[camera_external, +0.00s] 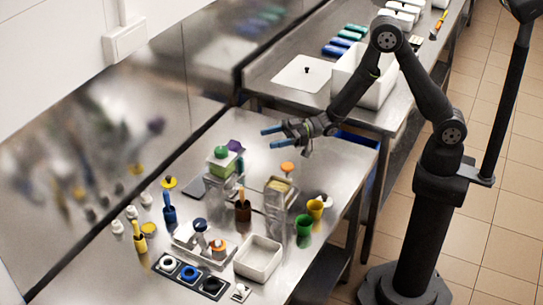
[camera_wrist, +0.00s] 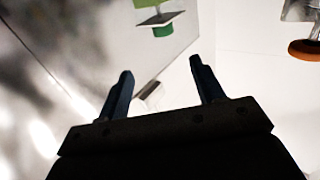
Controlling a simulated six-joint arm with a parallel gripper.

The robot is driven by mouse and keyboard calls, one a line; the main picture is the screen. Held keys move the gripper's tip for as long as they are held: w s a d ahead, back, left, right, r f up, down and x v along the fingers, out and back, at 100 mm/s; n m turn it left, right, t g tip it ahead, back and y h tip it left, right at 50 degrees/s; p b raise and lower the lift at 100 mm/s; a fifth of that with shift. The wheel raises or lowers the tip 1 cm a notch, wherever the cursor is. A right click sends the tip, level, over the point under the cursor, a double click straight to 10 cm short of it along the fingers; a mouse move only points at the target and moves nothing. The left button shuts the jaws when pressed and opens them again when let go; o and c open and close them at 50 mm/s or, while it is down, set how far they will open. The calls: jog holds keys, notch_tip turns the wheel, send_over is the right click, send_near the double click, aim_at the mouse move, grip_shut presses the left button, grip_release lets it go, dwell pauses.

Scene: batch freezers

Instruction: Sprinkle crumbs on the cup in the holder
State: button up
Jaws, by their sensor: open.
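My gripper (camera_external: 271,137) is open and empty, held in the air above the back right of the steel table. Its two fingers also show apart in the wrist view (camera_wrist: 160,85), with nothing between them. A pale holder (camera_external: 183,236) stands near the front middle of the table. A cup with a dark blue top (camera_external: 200,224) and an orange-topped item (camera_external: 218,244) are at the holder; how they sit in it is too small to tell. A clear container with pale yellow contents (camera_external: 280,186) stands below my gripper; I cannot tell whether these are crumbs.
A container with a green knob (camera_external: 221,153) stands left of my gripper. A white tray (camera_external: 258,260) and a dark rack with rings (camera_external: 189,273) are in front.

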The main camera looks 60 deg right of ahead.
send_near(226, 152)
jog(key=x, duration=0.3)
jog(key=w+f+x, duration=0.1)
jog(key=x, duration=0.2)
jog(key=d+x, duration=0.1)
jog(key=x, duration=0.2)
jog(key=shift+w+a+f, duration=0.2)
jog(key=shift+w, duration=0.2)
jog(key=c, duration=1)
